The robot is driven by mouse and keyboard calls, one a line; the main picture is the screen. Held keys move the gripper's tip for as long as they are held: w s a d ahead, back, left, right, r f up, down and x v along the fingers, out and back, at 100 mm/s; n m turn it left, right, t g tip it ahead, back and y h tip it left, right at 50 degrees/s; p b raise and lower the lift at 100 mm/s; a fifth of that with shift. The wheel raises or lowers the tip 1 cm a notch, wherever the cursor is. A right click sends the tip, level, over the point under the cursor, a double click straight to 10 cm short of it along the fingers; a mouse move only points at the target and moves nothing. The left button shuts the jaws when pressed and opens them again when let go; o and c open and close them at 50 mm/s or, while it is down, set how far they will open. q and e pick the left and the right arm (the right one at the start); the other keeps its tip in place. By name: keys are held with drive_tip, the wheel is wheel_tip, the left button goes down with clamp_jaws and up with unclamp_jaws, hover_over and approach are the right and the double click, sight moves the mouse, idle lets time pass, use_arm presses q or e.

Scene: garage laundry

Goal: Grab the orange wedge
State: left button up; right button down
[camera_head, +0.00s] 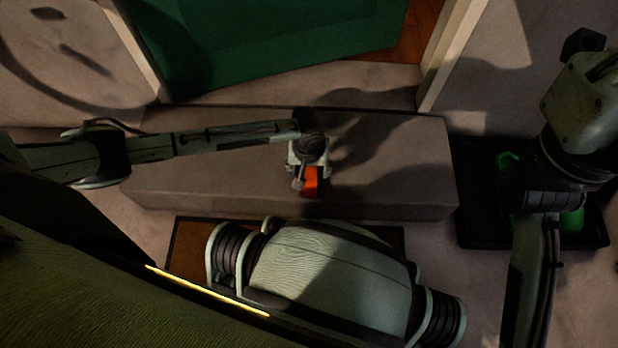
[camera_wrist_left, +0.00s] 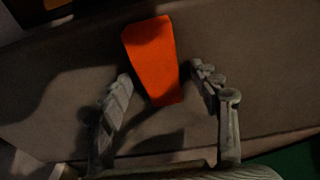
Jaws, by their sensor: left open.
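The orange wedge (camera_head: 311,181) lies on a low grey step (camera_head: 400,180) in the head view, partly covered by my left gripper. In the left wrist view the orange wedge (camera_wrist_left: 151,60) is seen whole, its narrower end toward my fingers. My left gripper (camera_head: 306,180) is open above it. In the left wrist view the two fingers of my left gripper (camera_wrist_left: 170,88) stand apart, one on each side of the wedge's near end, with a gap on both sides. My right arm shows at the right of the head view, but its gripper cannot be made out.
A green door or panel (camera_head: 270,40) stands behind the step, with a pale frame post (camera_head: 450,55) to its right. A black tray (camera_head: 475,225) with a green item (camera_head: 572,218) lies on the floor at right. A brown mat (camera_head: 187,250) lies before the step. The step's right part is clear.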

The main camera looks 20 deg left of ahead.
use_arm(q)
drive_tip(key=shift+c, duration=0.6)
drive_tip(key=c, duration=1.1)
drive_tip(key=shift+r, duration=0.1)
drive_tip(key=shift+c, duration=0.2)
